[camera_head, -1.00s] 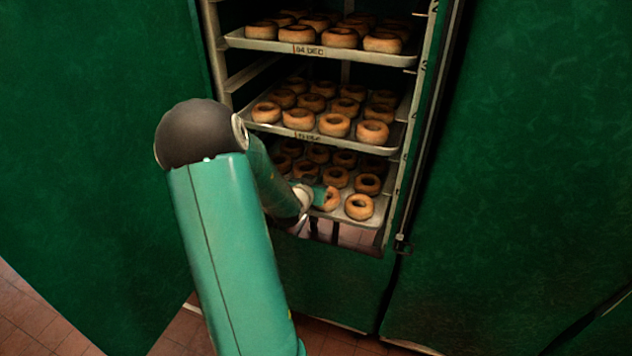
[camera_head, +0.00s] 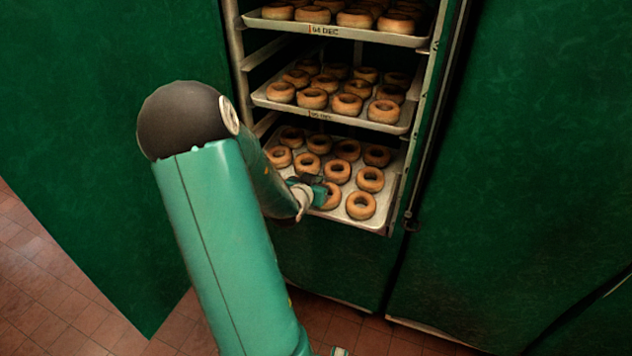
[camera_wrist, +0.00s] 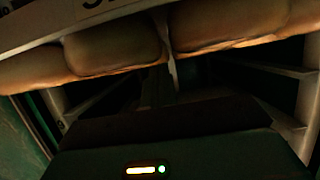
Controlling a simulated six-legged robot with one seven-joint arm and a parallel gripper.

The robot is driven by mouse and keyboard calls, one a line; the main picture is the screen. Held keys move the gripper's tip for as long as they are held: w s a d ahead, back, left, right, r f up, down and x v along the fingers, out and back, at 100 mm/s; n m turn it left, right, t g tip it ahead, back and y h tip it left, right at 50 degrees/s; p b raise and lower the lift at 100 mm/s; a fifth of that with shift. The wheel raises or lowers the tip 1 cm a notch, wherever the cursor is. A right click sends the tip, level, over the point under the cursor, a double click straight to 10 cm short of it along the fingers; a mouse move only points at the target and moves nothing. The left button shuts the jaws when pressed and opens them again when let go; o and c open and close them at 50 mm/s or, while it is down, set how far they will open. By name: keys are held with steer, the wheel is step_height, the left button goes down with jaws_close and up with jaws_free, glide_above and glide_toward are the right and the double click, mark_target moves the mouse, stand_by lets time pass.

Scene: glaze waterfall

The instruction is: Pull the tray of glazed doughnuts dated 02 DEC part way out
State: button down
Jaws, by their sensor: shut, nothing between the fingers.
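The lowest visible tray (camera_head: 376,222) holds rows of glazed doughnuts (camera_head: 361,206) and sticks out of the rack beyond the trays above. Its date label cannot be seen in the head view. My gripper (camera_head: 318,193) is at this tray's front left, over or beside a front doughnut; the arm hides the tray's left front edge. The gripper is shut with nothing held; whether it touches the tray cannot be told. The wrist view shows a pale tray edge (camera_wrist: 55,30) with a cut-off label, and large doughnuts (camera_wrist: 112,48) close by.
The middle tray (camera_head: 385,125) has a label hard to read. The top tray (camera_head: 400,39) is labelled 04 DEC. The rack stands in a green cabinet, with a green door (camera_head: 100,120) at left and a green panel (camera_head: 530,150) at right. The tiled floor (camera_head: 60,300) is clear at lower left.

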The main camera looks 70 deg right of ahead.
steer(key=shift+f, duration=0.1)
steer(key=shift+w+d+r, duration=0.1)
steer(key=shift+d+r, duration=0.05)
steer(key=shift+r, duration=0.6)
steer(key=w+a, duration=0.1)
steer(key=a, duration=1.1)
steer(key=shift+r, duration=0.1)
